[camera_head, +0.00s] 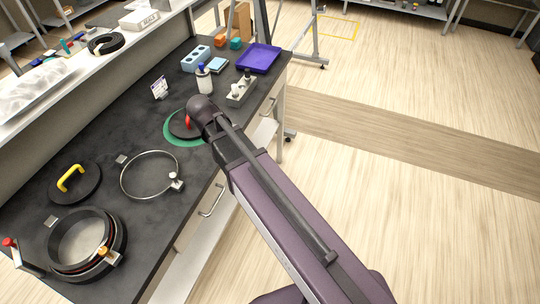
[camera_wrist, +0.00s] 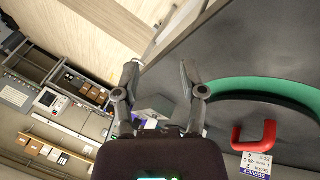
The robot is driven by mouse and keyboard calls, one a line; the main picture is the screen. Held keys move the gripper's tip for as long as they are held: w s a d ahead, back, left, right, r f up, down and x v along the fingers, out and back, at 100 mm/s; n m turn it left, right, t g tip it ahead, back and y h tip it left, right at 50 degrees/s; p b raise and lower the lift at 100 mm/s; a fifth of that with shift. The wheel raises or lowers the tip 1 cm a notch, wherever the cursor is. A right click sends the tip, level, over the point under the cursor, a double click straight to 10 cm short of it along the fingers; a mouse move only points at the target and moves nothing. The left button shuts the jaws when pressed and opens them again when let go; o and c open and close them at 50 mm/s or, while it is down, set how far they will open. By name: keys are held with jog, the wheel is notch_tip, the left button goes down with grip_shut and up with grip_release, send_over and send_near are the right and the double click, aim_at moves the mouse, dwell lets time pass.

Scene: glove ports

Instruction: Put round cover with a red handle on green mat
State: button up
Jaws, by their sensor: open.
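The round black cover (camera_head: 180,126) with a red handle (camera_head: 187,119) lies on the green mat (camera_head: 171,135) on the dark bench. A green edge of the mat shows around its left and lower sides; my arm hides its right part. In the wrist view the red handle (camera_wrist: 256,136), the dark cover (camera_wrist: 222,122) and the green mat (camera_wrist: 250,88) show at the right. My gripper (camera_wrist: 158,72) has its fingers spread with nothing between them, to the left of the handle and apart from it. In the head view the fingers are hidden.
A black cover with a yellow handle (camera_head: 75,184), a metal clamp ring (camera_head: 124,187) and a round port (camera_head: 107,262) lie at the near left. A white bottle (camera_head: 204,80), a grey holder (camera_head: 241,92), a purple tray (camera_head: 259,58) and a small sign (camera_head: 160,88) stand farther back.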

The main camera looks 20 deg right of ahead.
jog(key=s+d+f+g+y, duration=0.2)
jog(key=s+d+y, duration=0.2)
jog(key=s+d, duration=0.6)
jog(key=shift+s+g+y, duration=0.4)
jog(key=shift+s, duration=0.2)
jog(key=shift+f, duration=0.1)
